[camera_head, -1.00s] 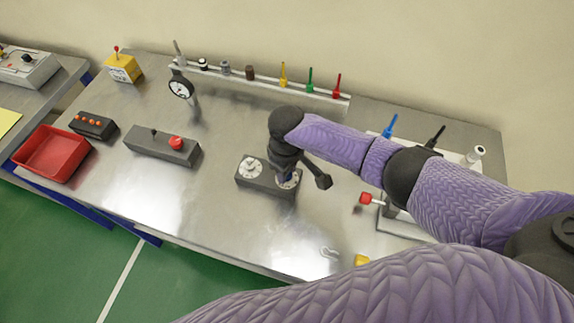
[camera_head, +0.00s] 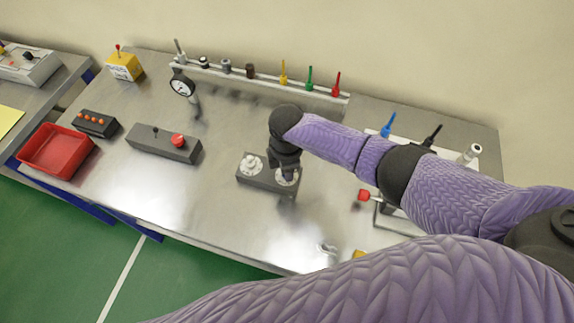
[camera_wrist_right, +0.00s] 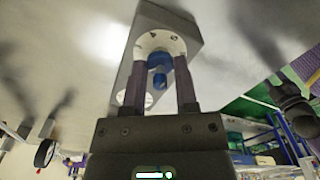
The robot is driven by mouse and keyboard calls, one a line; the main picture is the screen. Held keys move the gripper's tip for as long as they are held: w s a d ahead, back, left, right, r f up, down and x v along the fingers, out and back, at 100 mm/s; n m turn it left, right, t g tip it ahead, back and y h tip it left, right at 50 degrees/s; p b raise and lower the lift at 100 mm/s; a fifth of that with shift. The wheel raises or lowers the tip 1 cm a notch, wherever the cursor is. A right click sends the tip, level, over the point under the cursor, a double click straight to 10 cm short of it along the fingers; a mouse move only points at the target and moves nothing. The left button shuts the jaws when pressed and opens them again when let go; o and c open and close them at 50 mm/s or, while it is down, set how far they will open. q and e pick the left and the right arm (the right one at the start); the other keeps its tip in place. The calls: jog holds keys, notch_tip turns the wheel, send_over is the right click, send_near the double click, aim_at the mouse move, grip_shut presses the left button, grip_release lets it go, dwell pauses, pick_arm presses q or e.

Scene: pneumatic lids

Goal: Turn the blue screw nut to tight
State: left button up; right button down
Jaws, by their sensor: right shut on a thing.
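The blue screw nut (camera_wrist_right: 158,62) sits on a white round dial (camera_wrist_right: 160,42) on a grey block, seen in the right wrist view. My right gripper (camera_wrist_right: 160,75) points at the dial, with one finger on each side of the nut, and is shut on it. In the head view my right gripper (camera_head: 285,170) comes down over the right end of the dark grey block (camera_head: 262,184) and hides the nut. A second white dial (camera_head: 250,164) shows on the block's left end. My left gripper is not in view.
A grey box with a red button (camera_head: 163,145) stands to the left, with a red tray (camera_head: 56,151) beyond it. A dial gauge (camera_head: 182,86) and a rail of coloured tools (camera_head: 260,80) stand behind. The metal table (camera_head: 215,215) is clear in front of the block.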

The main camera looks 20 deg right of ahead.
jog(key=shift+n, duration=1.2)
jog(key=shift+c, duration=1.9)
grip_release()
notch_tip(320, 180, up, 10)
jog(key=p, duration=0.3)
jog(key=shift+f, duration=0.1)
